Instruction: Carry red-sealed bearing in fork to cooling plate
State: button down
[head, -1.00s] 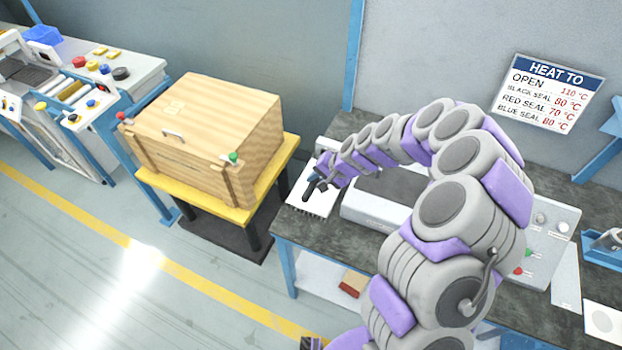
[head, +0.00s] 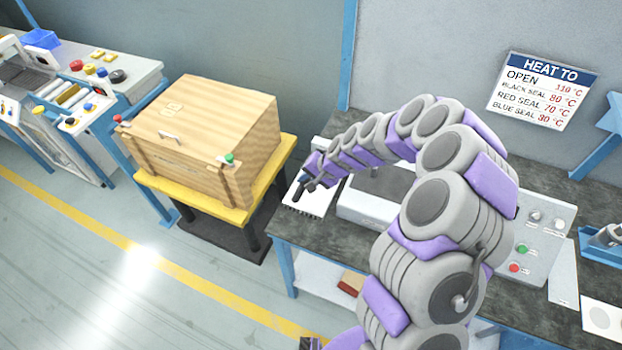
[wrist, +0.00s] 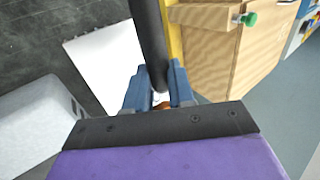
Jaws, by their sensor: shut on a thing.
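My gripper (head: 303,184) is at the left end of the workbench, above or beside the white cooling plate (head: 318,205); the exact height cannot be told. In the wrist view my gripper (wrist: 160,88) has its blue fingers shut on a dark rod-like thing, apparently the fork (wrist: 148,40), which extends up and away. A small copper-coloured bit shows at the fingers' base. The white plate also shows in the wrist view (wrist: 105,65), left of the rod. The red-sealed bearing cannot be made out in either view.
A wooden crate (head: 205,140) on a yellow-topped stand is left of the bench, close to my gripper. A grey heater-like box (head: 365,210) is right of the plate, partly behind my arm. A "HEAT TO" sign (head: 542,92) hangs on the wall.

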jog(key=a, duration=0.3)
jog(key=shift+f, duration=0.25)
jog(key=shift+d+r, duration=0.15)
jog(key=shift+d, duration=0.8)
jog(key=shift+d+r, duration=0.1)
jog(key=shift+d, duration=0.85)
jog(key=shift+a+f, duration=0.2)
jog(key=shift+a, duration=0.9)
jog(key=shift+d, duration=1.45)
jog(key=shift+d+f+b, duration=0.1)
jog(key=shift+d+b, duration=0.25)
jog(key=shift+d, duration=0.05)
jog(key=shift+a+f+b, duration=0.3)
jog(key=shift+a+f, duration=0.35)
jog(key=shift+a, duration=0.15)
jog(key=shift+d+f+b, duration=0.3)
jog(key=shift+d+f, duration=0.15)
jog(key=shift+d, duration=0.2)
jog(key=shift+b+x, duration=0.35)
jog(key=shift+x, duration=0.45)
jog(key=shift+s+d+f, duration=0.15)
jog(key=shift+d+f, duration=0.1)
jog(key=shift+f, duration=0.15)
jog(key=shift+f+b, duration=0.1)
jog(key=shift+b, duration=0.25)
